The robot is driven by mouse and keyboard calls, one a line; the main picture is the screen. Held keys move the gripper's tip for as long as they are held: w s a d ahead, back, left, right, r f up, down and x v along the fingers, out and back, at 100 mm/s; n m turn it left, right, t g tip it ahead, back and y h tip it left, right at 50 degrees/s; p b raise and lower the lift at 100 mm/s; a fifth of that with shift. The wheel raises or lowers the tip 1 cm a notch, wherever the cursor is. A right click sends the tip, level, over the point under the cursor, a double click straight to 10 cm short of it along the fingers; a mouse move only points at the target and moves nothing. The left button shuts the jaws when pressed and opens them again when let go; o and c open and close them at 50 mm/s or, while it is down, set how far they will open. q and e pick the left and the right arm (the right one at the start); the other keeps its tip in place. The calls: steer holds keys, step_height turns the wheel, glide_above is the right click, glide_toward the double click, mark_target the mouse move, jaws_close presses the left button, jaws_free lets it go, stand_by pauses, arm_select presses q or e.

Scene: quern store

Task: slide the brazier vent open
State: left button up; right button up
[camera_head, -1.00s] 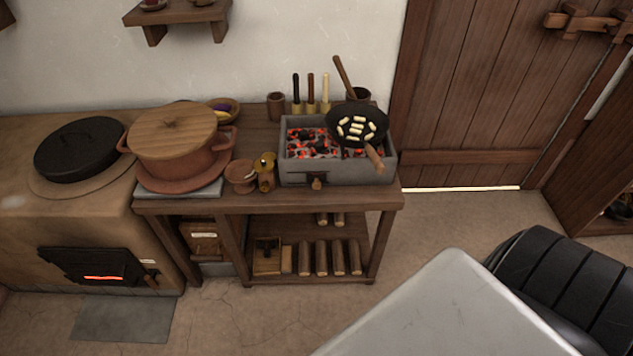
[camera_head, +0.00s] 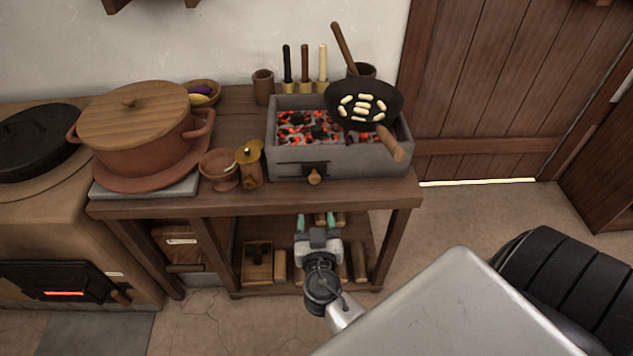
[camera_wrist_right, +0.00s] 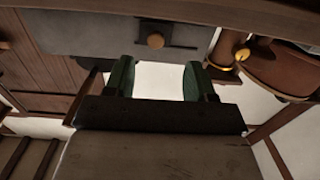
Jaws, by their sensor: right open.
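The grey stone brazier (camera_head: 355,160) stands on the wooden table with glowing coals inside. On its front is the dark vent plate (camera_head: 290,169) with a round wooden knob (camera_head: 314,178). The knob also shows near the top middle of the right wrist view (camera_wrist_right: 155,41), on the dark plate (camera_wrist_right: 178,32). My right gripper (camera_head: 316,223) is open and empty, below the knob and in front of the table. Its two green fingers are spread apart in the wrist view (camera_wrist_right: 157,79), not touching the knob. My left gripper is not in view.
A black pan (camera_head: 365,103) with pale pieces sits over the brazier's right side, its handle (camera_head: 391,145) jutting forward. A brass jug (camera_head: 250,165) and clay cup (camera_head: 220,170) stand left of the brazier. The table's front edge (camera_head: 330,196) lies between gripper and knob.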

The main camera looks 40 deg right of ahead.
mark_target(314, 181)
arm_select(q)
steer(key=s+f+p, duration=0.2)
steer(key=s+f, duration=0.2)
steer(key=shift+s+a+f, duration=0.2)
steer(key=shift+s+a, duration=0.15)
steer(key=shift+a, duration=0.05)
arm_select(e)
steer(key=shift+m+h, duration=0.3)
steer(key=x, duration=0.3)
steer(key=r+x, duration=0.1)
steer(key=x, duration=0.3)
steer(key=r+x, duration=0.1)
steer(key=x, duration=0.3)
steer(key=shift+c, duration=0.3)
jaws_close()
